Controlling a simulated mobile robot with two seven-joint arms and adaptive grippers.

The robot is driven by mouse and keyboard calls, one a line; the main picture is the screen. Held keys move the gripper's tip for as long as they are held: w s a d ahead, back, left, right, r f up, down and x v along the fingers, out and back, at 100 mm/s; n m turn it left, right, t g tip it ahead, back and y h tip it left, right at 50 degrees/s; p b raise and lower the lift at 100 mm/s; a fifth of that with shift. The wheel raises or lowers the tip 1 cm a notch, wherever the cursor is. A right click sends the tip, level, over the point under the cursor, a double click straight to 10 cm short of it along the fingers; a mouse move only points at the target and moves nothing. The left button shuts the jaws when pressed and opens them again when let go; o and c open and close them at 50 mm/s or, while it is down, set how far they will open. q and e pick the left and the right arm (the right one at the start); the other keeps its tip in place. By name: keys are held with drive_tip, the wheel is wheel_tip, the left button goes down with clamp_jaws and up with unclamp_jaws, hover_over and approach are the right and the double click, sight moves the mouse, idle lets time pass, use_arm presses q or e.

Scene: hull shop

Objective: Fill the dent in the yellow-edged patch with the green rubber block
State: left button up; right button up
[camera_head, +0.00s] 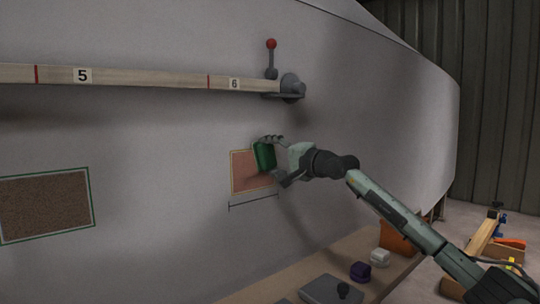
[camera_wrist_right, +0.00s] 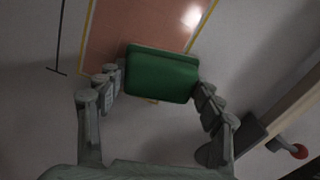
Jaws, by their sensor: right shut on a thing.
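The yellow-edged patch (camera_head: 244,172) is a reddish-brown rectangle on the grey hull wall, in the middle of the head view. It also fills the top of the right wrist view (camera_wrist_right: 120,28). My right gripper (camera_head: 268,158) is shut on the green rubber block (camera_head: 264,156), which is in front of the patch's right part. In the right wrist view the block (camera_wrist_right: 162,76) sits between the two fingers and overlaps the patch's lower edge. I cannot tell whether the block touches the patch. No dent shows clearly. My left gripper is not in view.
A numbered wooden batten (camera_head: 150,80) crosses the hull above, with a red-knobbed clamp (camera_head: 290,86) at its end. A green-edged brown patch (camera_head: 45,204) is at left. A bench below carries a grey flat tool (camera_head: 328,290), a purple block (camera_head: 360,271) and an orange bin (camera_head: 397,238).

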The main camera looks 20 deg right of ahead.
drive_tip(key=shift+s+f+b, duration=0.15)
drive_tip(key=shift+f+b, duration=3.6)
drive_tip(key=shift+f, duration=1.65)
drive_tip(key=o, duration=0.4)
drive_tip(key=shift+r, duration=0.1)
drive_tip(key=c, duration=0.4)
drive_tip(key=shift+s, duration=0.1)
drive_tip(key=shift+s+d, duration=0.25)
drive_tip(key=shift+s, duration=0.2)
